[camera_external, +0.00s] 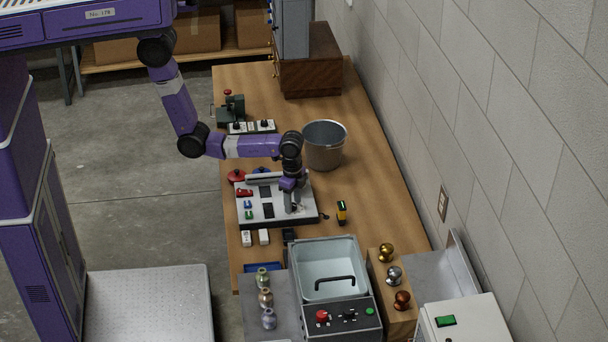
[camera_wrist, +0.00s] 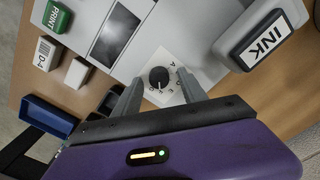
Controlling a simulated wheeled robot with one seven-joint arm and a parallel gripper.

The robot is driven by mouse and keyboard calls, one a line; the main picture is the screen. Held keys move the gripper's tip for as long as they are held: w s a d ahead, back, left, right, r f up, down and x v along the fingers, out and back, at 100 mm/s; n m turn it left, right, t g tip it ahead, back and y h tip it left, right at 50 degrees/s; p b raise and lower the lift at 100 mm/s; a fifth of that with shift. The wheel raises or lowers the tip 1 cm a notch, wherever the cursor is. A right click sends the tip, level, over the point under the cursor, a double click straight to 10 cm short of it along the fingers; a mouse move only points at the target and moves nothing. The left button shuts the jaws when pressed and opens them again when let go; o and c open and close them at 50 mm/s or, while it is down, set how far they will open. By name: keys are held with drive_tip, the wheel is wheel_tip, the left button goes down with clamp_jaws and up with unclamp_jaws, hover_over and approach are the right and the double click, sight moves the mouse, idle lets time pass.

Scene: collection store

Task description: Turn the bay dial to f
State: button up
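The bay dial (camera_wrist: 159,77) is a round black knob on a white plate (camera_wrist: 165,98) with small letters around its right and lower side. A pale mark on the knob points roughly down in the wrist view; I cannot tell surely which letter it meets. The plate is on the light grey console (camera_external: 274,212) on the wooden bench. My gripper (camera_wrist: 158,85) is over the dial with its two fingers apart, one on each side of the knob. A gap shows between fingers and knob. In the external view my gripper (camera_external: 294,203) hides the dial.
Near the dial are a dark screen (camera_wrist: 115,35), a green PRINT button (camera_wrist: 57,15) and a grey INK block (camera_wrist: 262,40). A white D-4 block (camera_wrist: 47,53) and a blue tray (camera_wrist: 46,116) lie beside the console. A metal bucket (camera_external: 324,145) stands behind my wrist.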

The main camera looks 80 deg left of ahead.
sight(293, 205)
wheel_tip(293, 205, up, 8)
drive_tip(key=shift+f+b, duration=0.1)
drive_tip(key=shift+b, duration=0.4)
idle(0.6)
